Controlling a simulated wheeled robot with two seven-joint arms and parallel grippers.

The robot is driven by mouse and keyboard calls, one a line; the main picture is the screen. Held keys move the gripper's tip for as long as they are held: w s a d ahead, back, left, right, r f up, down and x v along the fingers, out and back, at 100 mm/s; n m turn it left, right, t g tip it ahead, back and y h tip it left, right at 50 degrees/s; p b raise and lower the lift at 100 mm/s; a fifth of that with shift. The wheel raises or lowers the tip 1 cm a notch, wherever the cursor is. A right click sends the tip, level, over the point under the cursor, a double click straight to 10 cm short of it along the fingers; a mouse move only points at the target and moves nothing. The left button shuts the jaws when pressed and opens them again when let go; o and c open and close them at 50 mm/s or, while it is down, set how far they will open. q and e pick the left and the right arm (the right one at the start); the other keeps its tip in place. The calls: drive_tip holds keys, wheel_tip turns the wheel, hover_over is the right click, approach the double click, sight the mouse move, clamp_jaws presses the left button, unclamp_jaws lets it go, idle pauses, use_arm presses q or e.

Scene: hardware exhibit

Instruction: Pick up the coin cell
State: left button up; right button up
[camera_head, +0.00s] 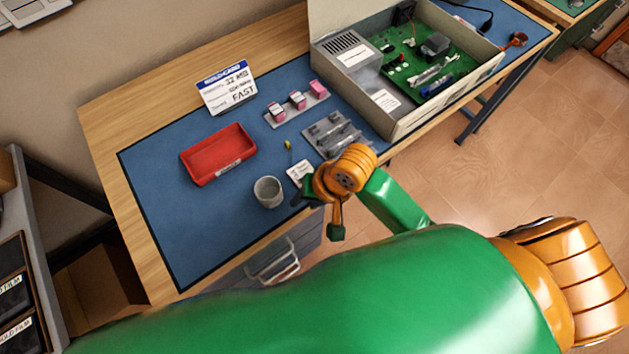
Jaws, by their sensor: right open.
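I cannot make out a coin cell for certain. A white card (299,172) with small dark marks lies on the blue mat (165,215), just up and left of my right gripper; any coin cell on it is too small to tell. My right gripper (319,214) is open, its two dark fingertips apart, with nothing seen between them. It is over the table's front edge, right of a grey cup (268,192). The gripper's orange wrist hides part of the mat behind it. My left gripper is out of view.
A red tray (217,155), a small yellow-green item (288,145), a strip with pink-topped blocks (297,104) and a grey holder (333,134) lie on the mat. An open case with a green board (413,62) stands at right. The mat's left front is clear.

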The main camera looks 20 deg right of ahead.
drive_tip(key=shift+w+r+m+g, duration=0.3)
drive_tip(key=shift+w+r+m, duration=0.3)
drive_tip(key=shift+m, duration=0.3)
drive_tip(key=w+d+r+m+h, duration=0.1)
drive_tip(key=m, duration=0.1)
drive_tip(key=w+d+r+m+g+h, duration=0.1)
drive_tip(key=w+m, duration=0.1)
drive_tip(key=m, duration=0.1)
drive_tip(key=w+d+r+m+h, duration=0.1)
drive_tip(key=d+m, duration=0.1)
drive_tip(key=m, duration=0.1)
drive_tip(key=shift+w+d+r+g+h, duration=0.1)
drive_tip(key=shift+w+r+g+h, duration=0.05)
drive_tip(key=shift+r+g+h, duration=0.15)
drive_tip(key=shift+d+f+m, duration=0.2)
drive_tip(key=shift+f+m, duration=0.1)
drive_tip(key=shift+m, duration=0.1)
wheel_tip(320, 180, down, 6)
drive_tip(key=shift+a+f, duration=0.15)
clamp_jaws()
